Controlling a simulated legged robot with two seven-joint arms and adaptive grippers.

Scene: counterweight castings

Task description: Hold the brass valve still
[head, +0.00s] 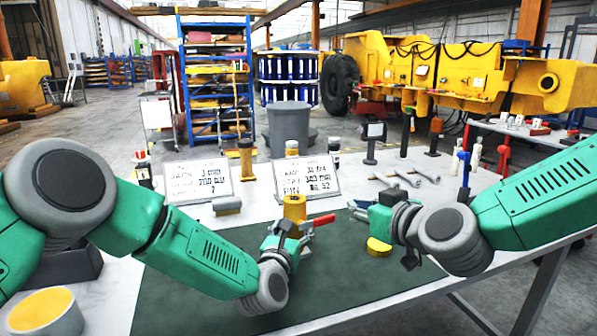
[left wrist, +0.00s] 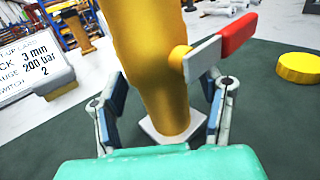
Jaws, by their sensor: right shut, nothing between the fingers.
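The brass valve (head: 295,208) stands upright on the dark green mat, with a red-tipped lever pointing right. In the left wrist view its yellow body (left wrist: 155,60) rises from a pale square base, and the red-and-white lever (left wrist: 225,45) is at its upper right. My left gripper (head: 284,236) is at the valve. Its two fingers (left wrist: 165,110) are spread on either side of the lower body, with green mat showing between pads and body. My right gripper (head: 360,209) is shut and empty, to the right of the valve, near a yellow disc.
The yellow disc (head: 379,246) lies on the mat (head: 190,300); it also shows in the left wrist view (left wrist: 299,68). Two printed cards (head: 198,181) (head: 306,176) stand behind the valve. Wrenches (head: 405,178) and upright tools lie or stand at the back right. The mat's front is clear.

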